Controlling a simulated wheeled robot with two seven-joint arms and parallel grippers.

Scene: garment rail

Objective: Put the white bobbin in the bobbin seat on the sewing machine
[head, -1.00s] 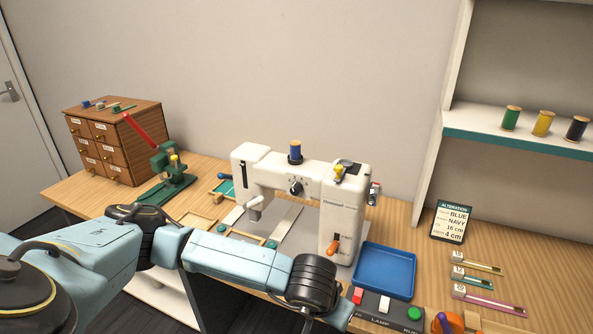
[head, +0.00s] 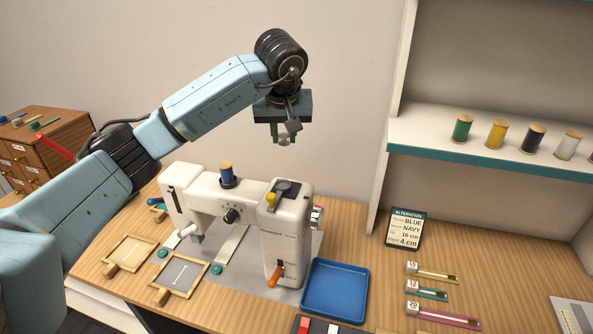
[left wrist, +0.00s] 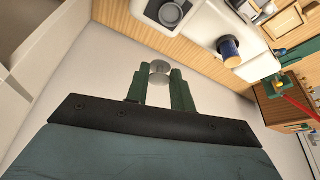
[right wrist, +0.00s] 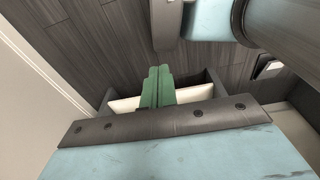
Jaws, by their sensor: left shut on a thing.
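My left gripper (head: 283,136) points down above the sewing machine (head: 285,235), clear of its top. It is shut on a small pale bobbin (head: 284,141), which also shows between the fingertips in the left wrist view (left wrist: 158,73). The machine's top right end carries a dark round bobbin seat (head: 288,187) beside a yellow knob (head: 271,198). The seat also shows at the top of the left wrist view (left wrist: 171,12). The bobbin is apart from the seat, higher up. My right gripper (right wrist: 158,76) shows only in the right wrist view, with its fingers together and nothing visible between them.
A blue spool (head: 227,174) stands upright on the machine's top left. A blue tray (head: 335,290) lies empty right of the machine. A shelf (head: 480,156) with several thread spools is at the right. An alteration card (head: 405,229) stands on the table.

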